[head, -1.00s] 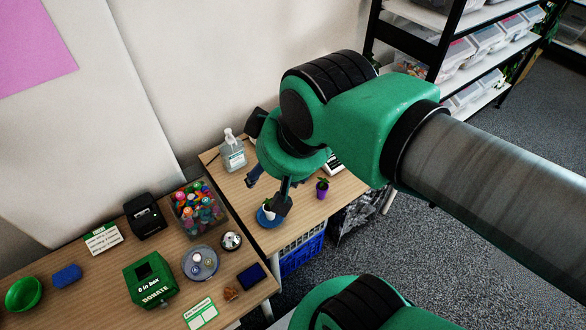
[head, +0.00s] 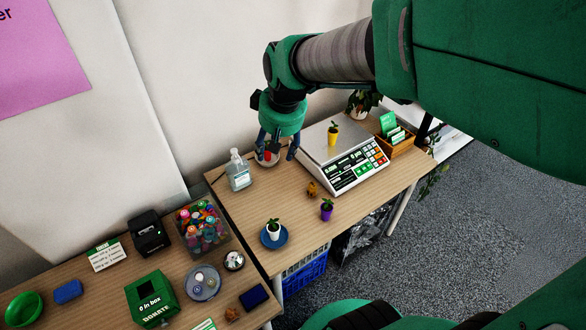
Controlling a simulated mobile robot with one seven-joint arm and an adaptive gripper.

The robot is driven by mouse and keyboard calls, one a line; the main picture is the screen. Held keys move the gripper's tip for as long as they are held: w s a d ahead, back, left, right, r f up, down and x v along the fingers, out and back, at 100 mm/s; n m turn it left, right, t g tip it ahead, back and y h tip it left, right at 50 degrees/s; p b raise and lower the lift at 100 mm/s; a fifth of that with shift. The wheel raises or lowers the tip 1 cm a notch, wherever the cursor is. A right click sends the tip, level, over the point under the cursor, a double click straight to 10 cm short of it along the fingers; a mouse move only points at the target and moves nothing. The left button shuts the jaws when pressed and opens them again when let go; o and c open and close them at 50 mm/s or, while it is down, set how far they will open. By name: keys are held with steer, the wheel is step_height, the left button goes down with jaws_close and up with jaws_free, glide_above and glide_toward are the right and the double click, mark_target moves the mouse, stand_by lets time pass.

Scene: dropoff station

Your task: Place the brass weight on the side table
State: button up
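My gripper (head: 277,156) is over the back of the right-hand table (head: 235,200), beside the scale. Its fingers are spread apart, around or just above a small red thing in a pale dish (head: 267,162). I cannot tell whether they touch it. No brass weight can be made out for certain. A small orange-brown object (head: 312,190) stands on the right-hand table in front of the scale. Another brownish object (head: 232,314) lies at the front of the left-hand table (head: 100,285). Neither is clear enough to name. Which table is the side table is not marked.
A scale (head: 347,165) carries a yellow potted plant (head: 333,134). The left-hand table is crowded, with a green donation box (head: 151,300) and a bin of colourful items (head: 202,226).

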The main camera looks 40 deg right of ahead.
steer(key=w+d+f, duration=0.5)
steer(key=d+f, duration=0.1)
steer(key=g, duration=0.2)
glide_above(313, 184)
steer(key=s, duration=0.2)
step_height(313, 184, down, 23)
steer(key=shift+w+p, duration=0.2)
steer(key=shift+p, duration=0.2)
steer(key=shift+f, duration=0.15)
steer(key=shift+w+f+b, duration=0.2)
steer(key=shift+f, duration=1.2)
steer(key=shift+w+f+b, duration=0.15)
steer(key=shift+f+b, duration=0.1)
steer(key=shift+f, duration=1.1)
steer(key=shift+w+f+b, duration=0.2)
steer(key=shift+f, duration=1.2)
steer(key=shift+w+a+f+b, duration=0.15)
steer(key=shift+f+b, duration=0.2)
steer(key=shift+f, duration=0.95)
steer(key=shift+w+f+b, duration=0.15)
steer(key=shift+f+b, duration=0.2)
steer(key=shift+f, duration=0.9)
